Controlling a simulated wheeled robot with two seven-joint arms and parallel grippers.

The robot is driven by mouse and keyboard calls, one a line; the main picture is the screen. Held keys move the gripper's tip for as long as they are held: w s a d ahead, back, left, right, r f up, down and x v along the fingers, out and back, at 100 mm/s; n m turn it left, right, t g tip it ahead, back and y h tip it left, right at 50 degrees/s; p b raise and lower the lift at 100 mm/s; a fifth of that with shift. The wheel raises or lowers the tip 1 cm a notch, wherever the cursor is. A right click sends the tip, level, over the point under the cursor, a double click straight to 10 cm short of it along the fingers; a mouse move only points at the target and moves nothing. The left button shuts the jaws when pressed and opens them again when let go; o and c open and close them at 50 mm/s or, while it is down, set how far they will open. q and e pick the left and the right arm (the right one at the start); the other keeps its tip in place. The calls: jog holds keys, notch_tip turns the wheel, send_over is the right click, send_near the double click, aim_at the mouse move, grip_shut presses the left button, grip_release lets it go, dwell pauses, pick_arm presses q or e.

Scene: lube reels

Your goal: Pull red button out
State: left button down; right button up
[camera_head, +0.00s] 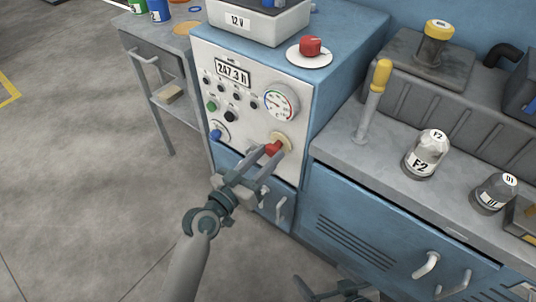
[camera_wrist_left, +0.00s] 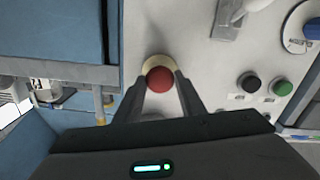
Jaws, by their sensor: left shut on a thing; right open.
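A red button (camera_head: 273,148) with a pale yellow collar sits low on the right of the light control panel (camera_head: 236,145), below a round gauge. My left gripper (camera_head: 272,153) reaches it from the front, with its fingers closed on the two sides of the button. In the left wrist view the red button (camera_wrist_left: 160,79) shows between the fingertips of my left gripper (camera_wrist_left: 161,84), with the collar behind it. My right gripper (camera_head: 345,290) is open and empty at the bottom edge, partly cut off.
The panel also carries a display (camera_head: 233,71), a gauge (camera_head: 281,102), a green button (camera_head: 212,107), a black button (camera_head: 230,116) and a blue-centred dial (camera_head: 217,133). A blue counter to the right holds a yellow-handled lever (camera_head: 374,95) and jars (camera_head: 428,153). Floor at left is clear.

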pick_arm(q)
jog(key=c, duration=1.5)
grip_release()
jog(key=shift+s+f, duration=0.1)
jog(key=shift+f, duration=0.05)
jog(key=o, duration=0.3)
jog(key=shift+s+a, duration=0.1)
jog(key=shift+a, duration=0.05)
jog(key=shift+o, duration=0.2)
pick_arm(e)
jog(key=shift+s+a, duration=0.1)
jog(key=shift+s, duration=0.05)
pick_arm(q)
jog(key=shift+s+a, duration=0.25)
jog(key=shift+s, duration=0.1)
jog(key=v, duration=1.6)
jog(key=shift+s+b, duration=0.3)
jog(key=shift+b, duration=0.1)
pick_arm(e)
jog(key=shift+w+a+r+t+y, duration=0.3)
jog(key=shift+w+a+r+t, duration=0.1)
jog(key=shift+w+r+t, duration=0.3)
pick_arm(q)
jog(key=shift+a, duration=0.2)
pick_arm(e)
jog(key=shift+f, duration=0.1)
